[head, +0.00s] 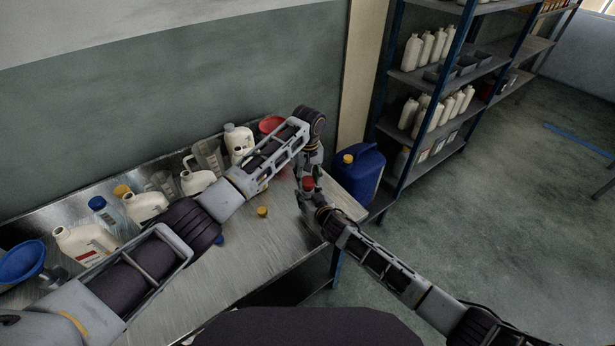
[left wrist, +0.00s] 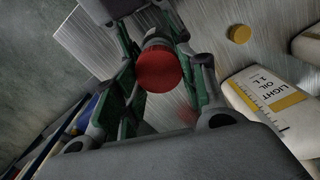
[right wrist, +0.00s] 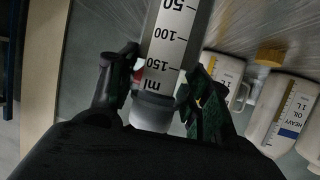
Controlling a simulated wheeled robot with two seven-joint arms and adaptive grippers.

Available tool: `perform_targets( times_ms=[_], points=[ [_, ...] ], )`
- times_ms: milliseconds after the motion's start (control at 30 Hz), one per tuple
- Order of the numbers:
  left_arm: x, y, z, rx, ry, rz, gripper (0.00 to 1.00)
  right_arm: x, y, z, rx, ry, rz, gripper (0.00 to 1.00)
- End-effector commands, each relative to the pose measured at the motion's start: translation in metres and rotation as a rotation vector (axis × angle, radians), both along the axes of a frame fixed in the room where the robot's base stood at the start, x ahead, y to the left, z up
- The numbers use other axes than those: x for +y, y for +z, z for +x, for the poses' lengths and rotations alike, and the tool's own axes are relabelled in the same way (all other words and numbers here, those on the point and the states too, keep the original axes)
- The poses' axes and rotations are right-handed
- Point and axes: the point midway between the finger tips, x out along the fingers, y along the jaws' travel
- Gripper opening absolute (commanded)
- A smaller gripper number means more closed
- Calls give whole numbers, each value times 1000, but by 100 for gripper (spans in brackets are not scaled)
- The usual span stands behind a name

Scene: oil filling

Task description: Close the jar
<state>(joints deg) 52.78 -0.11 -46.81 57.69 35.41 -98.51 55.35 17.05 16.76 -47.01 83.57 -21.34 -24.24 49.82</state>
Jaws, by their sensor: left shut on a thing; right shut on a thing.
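A red lid (left wrist: 158,71) sits between the fingers of my left gripper (left wrist: 157,52). A pale ring shows just behind the lid, and whether the lid is seated on it I cannot tell. The lid (head: 308,183) also shows in the head view, where the two grippers meet over the table's right end. My right gripper (right wrist: 160,72) is shut on a clear jar (right wrist: 168,45) with a millilitre scale. The jar's grey end (right wrist: 152,112) faces the right wrist camera.
Oil bottles (head: 146,206) line the metal table (head: 245,255) along the wall. A yellow cap (head: 262,211) lies on it. A blue funnel (head: 22,262) is at far left, and a red funnel (head: 271,124) is at the back. A blue canister (head: 359,172) and shelves (head: 440,75) stand right.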

Motion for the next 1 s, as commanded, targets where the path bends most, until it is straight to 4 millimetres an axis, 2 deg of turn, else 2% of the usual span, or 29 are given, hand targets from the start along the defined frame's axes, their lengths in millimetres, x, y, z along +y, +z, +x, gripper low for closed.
perform_targets(
  times_ms=[333, 800, 1000],
  points=[
    [0, -1, 0, 0, 0, 0, 34, 0, 0, 0, 0, 0, 0, 6],
    [0, -17, 0, 1, 0, 1, 34, 0, 0, 0, 0, 0, 0, 6],
    [0, -18, 0, 0, 0, 1, 34, 0, 0, 0, 0, 0, 0, 6]
  ],
)
